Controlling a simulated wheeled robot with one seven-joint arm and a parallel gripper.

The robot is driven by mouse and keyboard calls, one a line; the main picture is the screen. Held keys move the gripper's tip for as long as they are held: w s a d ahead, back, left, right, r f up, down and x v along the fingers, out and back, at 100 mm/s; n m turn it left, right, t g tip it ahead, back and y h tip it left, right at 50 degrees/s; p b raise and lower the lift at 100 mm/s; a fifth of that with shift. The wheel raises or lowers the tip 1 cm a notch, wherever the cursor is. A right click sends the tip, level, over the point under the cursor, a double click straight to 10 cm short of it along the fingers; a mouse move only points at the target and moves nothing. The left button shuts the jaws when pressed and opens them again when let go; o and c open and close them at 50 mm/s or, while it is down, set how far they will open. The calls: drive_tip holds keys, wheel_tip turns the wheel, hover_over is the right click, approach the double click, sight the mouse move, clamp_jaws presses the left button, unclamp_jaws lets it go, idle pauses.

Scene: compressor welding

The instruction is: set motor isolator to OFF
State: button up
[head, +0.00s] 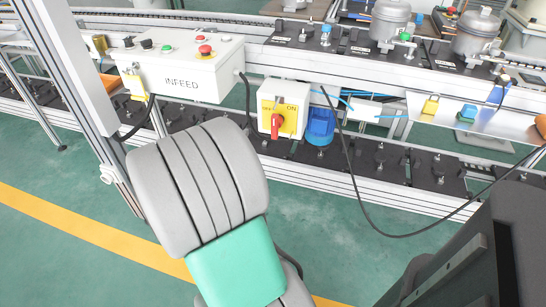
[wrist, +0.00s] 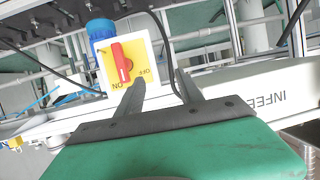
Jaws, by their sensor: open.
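The motor isolator is a white box (head: 299,93) with a yellow plate (head: 288,118) marked OFF and ON and a red handle (head: 276,126). In the head view the handle hangs roughly upright below the labels; which label it is set to is unclear. In the wrist view the picture is turned over: the yellow plate (wrist: 132,73) and red handle (wrist: 121,62) are beyond my gripper (wrist: 160,82). Its two dark fingers are spread apart and empty. The left finger overlaps the plate's edge in the picture; I see no contact with the handle.
A white INFEED panel (head: 188,72) with buttons stands left of the isolator. A blue motor (head: 320,127) is close at its right. Black cables hang on both sides. Padlocks lie on a shelf (head: 480,123) to the right. Green floor (head: 335,205) is open in front.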

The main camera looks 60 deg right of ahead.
sight(274, 130)
drive_tip(key=s+d+f+m+g+h+b, duration=0.1)
drive_tip(key=s+d+f+h+b, duration=0.35)
drive_tip(key=s+d+f, duration=0.25)
drive_tip(key=d, duration=0.5)
drive_tip(key=w+d, duration=0.1)
drive_tip(key=d, duration=0.2)
drive_tip(key=shift+r, duration=0.25)
drive_tip(key=shift+a, duration=0.1)
clamp_jaws()
